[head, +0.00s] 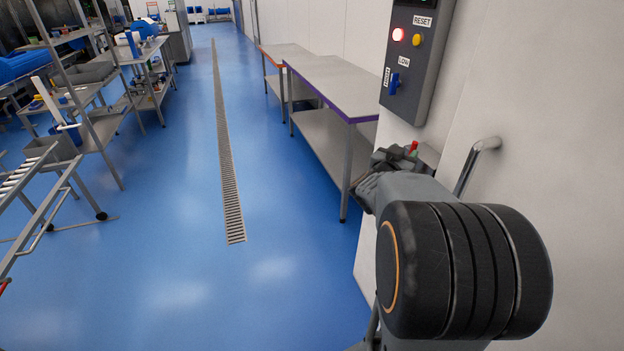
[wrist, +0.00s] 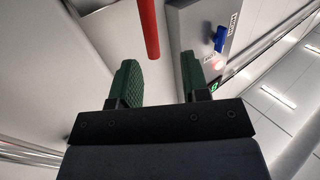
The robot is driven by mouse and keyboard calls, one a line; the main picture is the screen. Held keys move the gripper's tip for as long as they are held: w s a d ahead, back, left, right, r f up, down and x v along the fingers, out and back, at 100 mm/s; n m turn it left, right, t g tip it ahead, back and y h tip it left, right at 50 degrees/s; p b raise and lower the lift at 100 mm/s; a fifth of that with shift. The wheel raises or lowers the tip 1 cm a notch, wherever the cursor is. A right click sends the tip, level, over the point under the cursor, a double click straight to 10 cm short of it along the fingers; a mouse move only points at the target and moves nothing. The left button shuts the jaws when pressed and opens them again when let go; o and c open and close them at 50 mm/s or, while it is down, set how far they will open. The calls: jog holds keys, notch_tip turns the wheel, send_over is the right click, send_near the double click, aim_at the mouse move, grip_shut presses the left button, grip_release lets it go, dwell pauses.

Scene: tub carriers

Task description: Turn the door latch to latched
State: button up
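A red bar (wrist: 148,28), which looks like the latch's handle, shows in the wrist view at the top. It lies ahead of the fingertips, in line with the space between them. My gripper (wrist: 159,58) has its two green fingers apart, with nothing between them. In the head view my gripper (head: 408,158) is beside the wall, below the control box, mostly hidden by my own arm. A small red tip (head: 413,146) shows there by the fingers. The latch's base and its turned position are hidden.
A grey control box (head: 428,60) with a blue switch (head: 394,84) and lit button hangs above my gripper. A metal bar handle (head: 477,165) stands out at right. A steel table (head: 335,85) runs along the wall.

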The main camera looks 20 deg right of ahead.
jog(key=w+a+n+t+y+p, duration=0.1)
jog(key=a+n+t+y, duration=0.1)
jog(key=a+n+y, duration=0.2)
jog(key=w+a+f+n+t+y+p, duration=0.1)
jog(key=a+n+y, duration=0.4)
jog(key=a, duration=1.5)
jog(key=shift+f+t+y+p, duration=0.2)
jog(key=shift+t+y+p, duration=0.3)
jog(key=shift+y, duration=1.9)
jog(key=shift+c, duration=0.3)
